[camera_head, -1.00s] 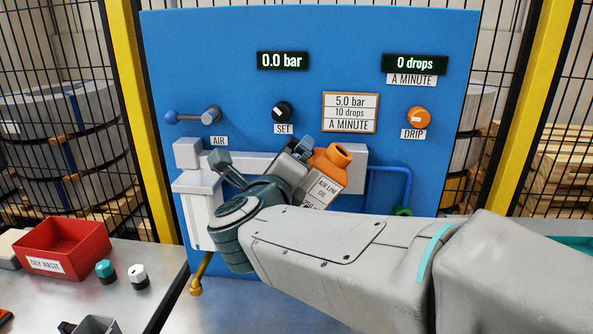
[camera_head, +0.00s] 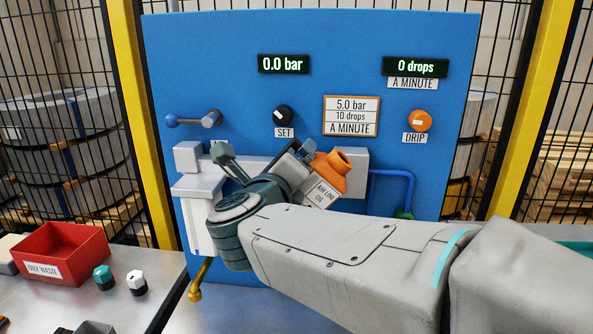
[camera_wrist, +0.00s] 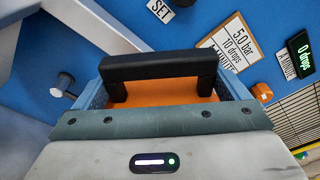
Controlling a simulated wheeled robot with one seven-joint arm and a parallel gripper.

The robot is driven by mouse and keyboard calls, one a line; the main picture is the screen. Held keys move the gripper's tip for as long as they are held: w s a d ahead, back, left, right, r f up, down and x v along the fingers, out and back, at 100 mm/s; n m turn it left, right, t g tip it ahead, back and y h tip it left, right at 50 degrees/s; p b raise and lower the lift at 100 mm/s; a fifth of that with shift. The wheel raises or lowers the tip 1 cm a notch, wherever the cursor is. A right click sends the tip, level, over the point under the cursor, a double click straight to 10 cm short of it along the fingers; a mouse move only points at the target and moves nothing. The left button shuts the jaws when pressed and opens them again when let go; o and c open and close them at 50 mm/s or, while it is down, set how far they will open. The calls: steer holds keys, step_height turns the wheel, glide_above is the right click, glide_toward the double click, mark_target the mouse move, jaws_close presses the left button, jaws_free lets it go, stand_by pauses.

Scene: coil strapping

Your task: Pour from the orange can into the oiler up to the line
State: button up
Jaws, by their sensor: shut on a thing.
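The orange can (camera_head: 334,168) has an orange top and spout and a pale "AIR LINE OIL" label (camera_head: 323,194). It is tilted in front of the blue panel, its spout towards the upper right. My gripper (camera_head: 286,168) is shut on it at its left side. The oiler cannot be made out; my arm covers the area below the can. No stream of oil shows.
The blue panel (camera_head: 230,60) reads 0.0 bar and 0 drops. It carries a blue-tipped air lever (camera_head: 190,120), a black SET knob (camera_head: 283,115) and an orange DRIP knob (camera_head: 420,121). A red waste bin (camera_head: 62,250) and two small caps stand on the bench at left.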

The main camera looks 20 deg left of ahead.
steer(key=shift+r+m+b, duration=0.15)
steer(key=shift+m+b, duration=0.75)
steer(key=shift+b, duration=0.15)
steer(key=shift+d+f+m+g+y+b, duration=0.15)
steer(key=shift+m+b, duration=0.65)
steer(key=shift+b, duration=0.3)
steer(key=shift+d+f+m+g+y+b, duration=0.1)
steer(key=shift+f+m+g+y+b, duration=0.05)
steer(key=shift+m+b, duration=0.8)
stand_by(0.6)
steer(key=shift+w+d+f+b, duration=0.1)
steer(key=shift+d+f+b, duration=0.1)
steer(key=shift+b, duration=0.4)
steer(key=shift+w+d+f+m+y+b, duration=0.1)
steer(key=shift+d+f+m+y+b, duration=0.2)
steer(key=shift+m+b, duration=0.7)
steer(key=shift+w+d+f+m+b, duration=0.15)
steer(key=shift+d+f+m+b, duration=0.4)
steer(key=shift+b, duration=0.95)
stand_by(0.4)
stand_by(0.8)
